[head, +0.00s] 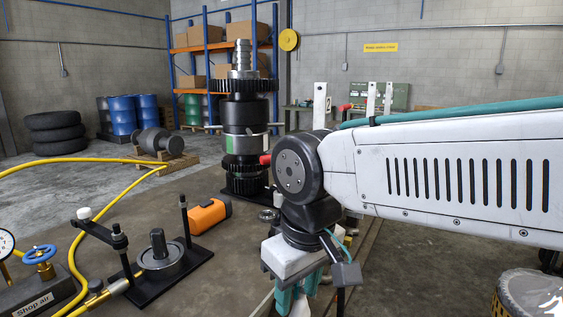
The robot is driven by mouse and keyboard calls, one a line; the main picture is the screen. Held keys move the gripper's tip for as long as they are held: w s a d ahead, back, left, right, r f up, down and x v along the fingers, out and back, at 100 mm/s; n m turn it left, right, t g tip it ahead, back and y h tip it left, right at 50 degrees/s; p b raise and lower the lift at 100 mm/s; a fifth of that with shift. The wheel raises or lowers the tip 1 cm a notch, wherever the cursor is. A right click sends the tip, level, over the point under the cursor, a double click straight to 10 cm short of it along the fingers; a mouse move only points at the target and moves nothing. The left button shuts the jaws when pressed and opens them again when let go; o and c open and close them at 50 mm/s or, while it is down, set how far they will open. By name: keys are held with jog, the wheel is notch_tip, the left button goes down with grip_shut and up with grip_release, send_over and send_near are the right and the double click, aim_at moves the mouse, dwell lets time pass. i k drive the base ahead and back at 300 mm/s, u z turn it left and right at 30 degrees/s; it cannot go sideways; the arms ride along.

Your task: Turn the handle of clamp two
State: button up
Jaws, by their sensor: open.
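My gripper (296,297) hangs pointing down at the bottom centre, below the white arm. Its teal fingers are open, and their tips are partly cut off by the lower frame edge. No clamp bears a readable number, so I cannot tell which is clamp two. A red handle end (265,159) shows beside the tall gear stack (246,125), behind and left of the wrist; the rest is hidden by the arm. Another red handle (345,107) shows farther back, near white upright posts (320,104). My gripper is apart from both red handles.
A black press fixture (158,264) with upright posts stands at the left on the bench. An orange box-like tool (207,215) lies behind it. Yellow hoses (88,250) run to the shop air block (38,295). A ribbed bin (527,298) stands lower right.

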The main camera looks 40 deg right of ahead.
aim_at(280, 171)
jog(key=z, duration=0.8)
jog(key=i, duration=0.25)
jog(key=u, duration=0.25)
